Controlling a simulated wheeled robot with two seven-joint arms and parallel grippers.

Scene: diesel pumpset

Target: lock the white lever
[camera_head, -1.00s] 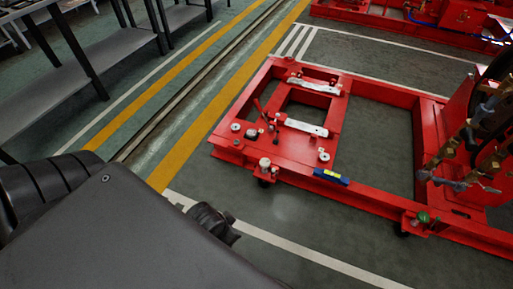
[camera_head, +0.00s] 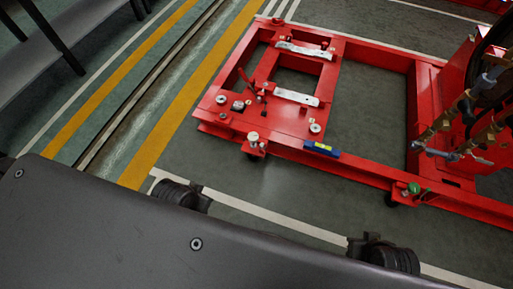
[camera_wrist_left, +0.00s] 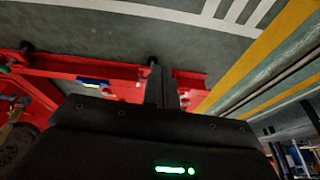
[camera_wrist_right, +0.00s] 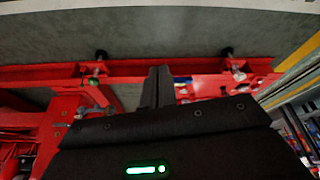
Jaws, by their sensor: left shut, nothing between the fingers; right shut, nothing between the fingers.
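A small white-topped part (camera_head: 252,136), which may be the white lever, sits at the near left corner of the red pumpset frame (camera_head: 345,160), above a dark caster. It is too small to tell its position. A green-topped part (camera_head: 413,188) sits farther right along the same edge and shows in the right wrist view (camera_wrist_right: 93,82). My left gripper (camera_wrist_left: 158,86) is shut and empty, with the frame beyond it. My right gripper (camera_wrist_right: 157,86) is shut and empty, also pointing toward the frame.
A blue and yellow level (camera_head: 322,149) lies on the frame's near beam. Two silver-white bars (camera_head: 297,97) (camera_head: 305,51) cross the left end. A red handle (camera_head: 245,77) stands there. Pipes and valves (camera_head: 460,120) are at the right. Green floor is clear before the frame.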

